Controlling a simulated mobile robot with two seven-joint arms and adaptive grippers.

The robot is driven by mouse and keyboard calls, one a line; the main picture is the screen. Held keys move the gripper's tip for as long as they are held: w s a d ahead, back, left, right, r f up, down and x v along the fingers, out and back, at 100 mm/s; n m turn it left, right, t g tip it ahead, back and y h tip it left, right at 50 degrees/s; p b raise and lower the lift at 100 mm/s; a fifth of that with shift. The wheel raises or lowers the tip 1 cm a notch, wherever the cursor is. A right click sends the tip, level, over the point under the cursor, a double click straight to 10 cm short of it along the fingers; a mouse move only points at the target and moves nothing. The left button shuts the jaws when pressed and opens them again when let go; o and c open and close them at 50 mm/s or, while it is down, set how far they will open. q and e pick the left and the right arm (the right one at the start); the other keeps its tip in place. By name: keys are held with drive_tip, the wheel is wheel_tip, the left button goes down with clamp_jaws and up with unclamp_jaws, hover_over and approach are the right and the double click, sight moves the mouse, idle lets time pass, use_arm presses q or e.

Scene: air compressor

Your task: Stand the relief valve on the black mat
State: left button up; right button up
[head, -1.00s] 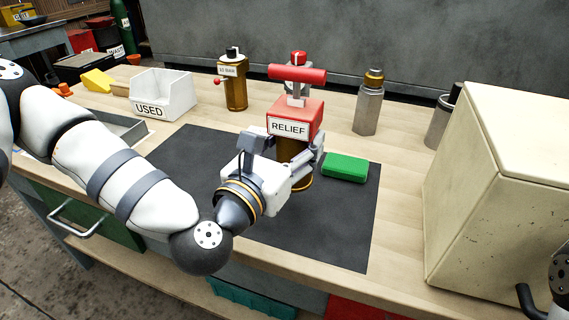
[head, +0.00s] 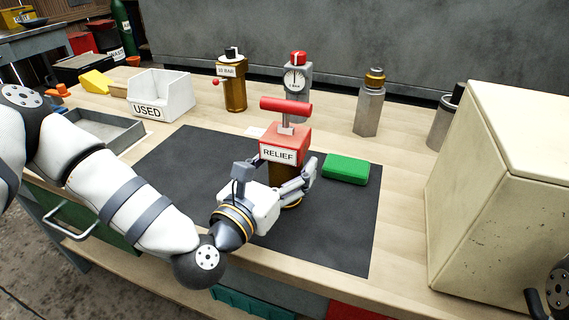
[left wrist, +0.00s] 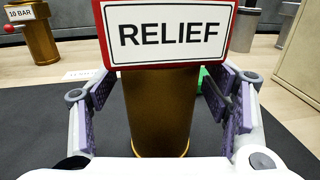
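The relief valve has a red block with a RELIEF label (head: 278,154), a red T-handle on top and a brass body. My left gripper (head: 290,188) is around the brass body, below the red block. In the left wrist view its purple pads lie on both sides of the body, with narrow gaps, so it looks open. My right gripper is out of view.
A green block (head: 346,168) lies right of the valve at the mat's edge. Behind stand a 10 BAR brass valve (head: 234,90), a gauge (head: 297,78) and a steel cylinder (head: 369,108). A USED bin (head: 163,95) is left, a cream cabinet (head: 500,190) right. The mat's front right is clear.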

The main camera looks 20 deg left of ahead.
sight(277, 173)
use_arm(q)
drive_tip(key=shift+r, duration=0.1)
drive_tip(key=shift+s+r, duration=0.1)
drive_tip(key=shift+s, duration=0.05)
drive_tip(key=s, duration=0.3)
drive_tip(key=s+a, duration=0.1)
drive_tip(key=s, duration=0.2)
drive_tip(key=shift+s+a, duration=0.15)
drive_tip(key=shift+s, duration=0.1)
drive_tip(key=s, duration=0.1)
drive_tip(key=s+p, duration=0.1)
drive_tip(key=s, duration=0.2)
drive_tip(key=shift+a+r+p, duration=0.25)
drive_tip(key=shift+a+p, duration=0.15)
drive_tip(key=shift+s+a+f, duration=0.1)
drive_tip(key=shift+s+f, duration=0.1)
drive_tip(key=shift+s, duration=0.25)
drive_tip(key=shift+f, duration=0.1)
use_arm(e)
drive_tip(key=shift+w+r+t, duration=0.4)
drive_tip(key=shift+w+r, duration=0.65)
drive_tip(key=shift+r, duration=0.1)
